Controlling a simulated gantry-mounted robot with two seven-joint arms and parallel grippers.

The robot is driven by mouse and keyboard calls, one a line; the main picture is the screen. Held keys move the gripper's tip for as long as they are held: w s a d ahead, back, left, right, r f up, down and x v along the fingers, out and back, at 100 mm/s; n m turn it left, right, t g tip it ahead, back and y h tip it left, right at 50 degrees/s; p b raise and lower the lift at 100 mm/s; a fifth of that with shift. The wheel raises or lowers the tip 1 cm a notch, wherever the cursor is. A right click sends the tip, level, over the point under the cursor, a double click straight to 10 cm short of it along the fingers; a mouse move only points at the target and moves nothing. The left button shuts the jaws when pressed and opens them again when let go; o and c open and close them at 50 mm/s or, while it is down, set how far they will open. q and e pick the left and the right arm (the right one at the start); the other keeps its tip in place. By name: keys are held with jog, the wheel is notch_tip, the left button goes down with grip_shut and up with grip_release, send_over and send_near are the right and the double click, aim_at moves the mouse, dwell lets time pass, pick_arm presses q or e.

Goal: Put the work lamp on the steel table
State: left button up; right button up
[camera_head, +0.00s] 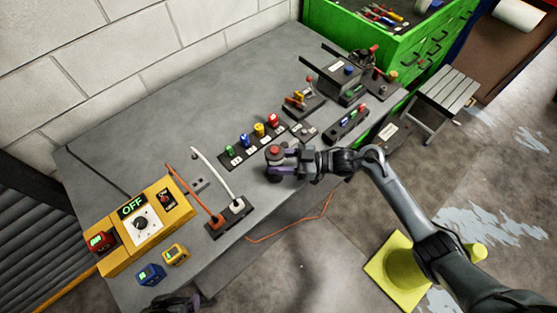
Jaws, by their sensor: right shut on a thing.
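The steel table (130,140) is a long grey surface running diagonally along the wall. My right gripper (277,164) reaches in from the lower right over the table's front edge, its purple-edged jaws shut on a small grey thing with a red top (274,150). The jaws hide part of this thing. I cannot tell whether it touches the table or whether it is the work lamp; no other thing is clearly a lamp. A dark part, probably my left gripper (176,303), is cut off at the bottom edge.
A yellow control box (119,240) reading OFF and a two-lever unit (229,217) stand left. A strip of coloured knobs (247,142) lies behind my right gripper. A green tool cabinet (390,45) and stool (446,90) are right. The table's back left is clear.

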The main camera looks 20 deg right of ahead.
jog(key=o, duration=1.3)
jog(key=shift+f, duration=0.1)
jog(key=shift+r, duration=0.2)
jog(key=b+v, duration=0.1)
jog(key=v, duration=1.1)
